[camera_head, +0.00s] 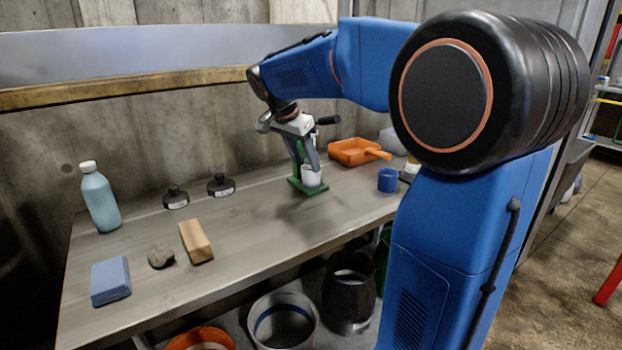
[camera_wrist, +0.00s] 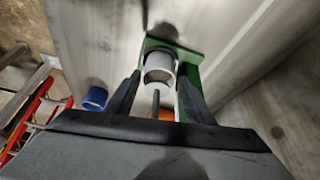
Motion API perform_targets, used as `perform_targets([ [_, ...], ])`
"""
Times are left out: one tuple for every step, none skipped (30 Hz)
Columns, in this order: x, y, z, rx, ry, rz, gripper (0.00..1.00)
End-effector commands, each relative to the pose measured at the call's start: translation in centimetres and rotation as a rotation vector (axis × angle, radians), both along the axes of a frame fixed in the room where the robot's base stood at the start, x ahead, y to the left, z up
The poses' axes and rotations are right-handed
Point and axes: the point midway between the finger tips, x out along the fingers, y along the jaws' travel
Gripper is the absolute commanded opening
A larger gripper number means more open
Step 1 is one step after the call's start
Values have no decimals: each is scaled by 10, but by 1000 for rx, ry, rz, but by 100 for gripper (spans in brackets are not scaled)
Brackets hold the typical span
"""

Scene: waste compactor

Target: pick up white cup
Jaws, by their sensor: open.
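The white cup (camera_head: 311,176) stands upright on the base of a green stand-like device (camera_head: 293,184) on the table. In the wrist view the cup (camera_wrist: 159,66) shows between the two dark fingers of my gripper (camera_wrist: 159,84), with the green base (camera_wrist: 186,54) around and behind it. My gripper (camera_head: 307,158) is open and points down at the cup from above. A finger is on either side of the cup in the wrist view; I cannot tell whether either touches it. Part of the cup is hidden by the device and gripper in the head view.
A blue cup (camera_head: 388,180) and an orange dustpan (camera_head: 352,151) lie to the right. A bottle (camera_head: 99,198), black canisters (camera_head: 221,185), a wood block (camera_head: 195,242), a stone (camera_head: 160,257) and a blue sponge (camera_head: 110,281) are left. Bins (camera_head: 283,321) stand below the table (camera_head: 262,230).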

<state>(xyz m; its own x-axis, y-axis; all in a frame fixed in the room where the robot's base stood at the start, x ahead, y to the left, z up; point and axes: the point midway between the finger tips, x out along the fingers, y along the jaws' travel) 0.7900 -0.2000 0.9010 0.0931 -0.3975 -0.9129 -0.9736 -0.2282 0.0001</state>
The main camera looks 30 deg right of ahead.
Motion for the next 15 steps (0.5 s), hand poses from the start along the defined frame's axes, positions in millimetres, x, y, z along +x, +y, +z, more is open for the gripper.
perform_targets([
  [0,-1,-2,0,1,0,48],
  [0,-3,-4,0,1,0,48],
  [0,-5,-8,0,1,-2,48],
  [1,-6,-11,0,1,-2,48],
  [1,-8,-15,1,2,-1,48],
  [1,-11,-20,1,2,-1,48],
  [2,-13,-24,0,3,-1,48],
  [2,-15,-27,1,2,-1,48],
  [3,-17,-32,0,1,0,48],
  [3,-19,-35,0,2,-1,48],
  [3,-20,-38,0,2,-1,48],
  [4,-21,-41,0,2,-1,48],
  [4,-22,-43,0,1,0,48],
  [4,-22,-44,0,0,0,48],
  [5,-23,-46,0,0,0,48],
])
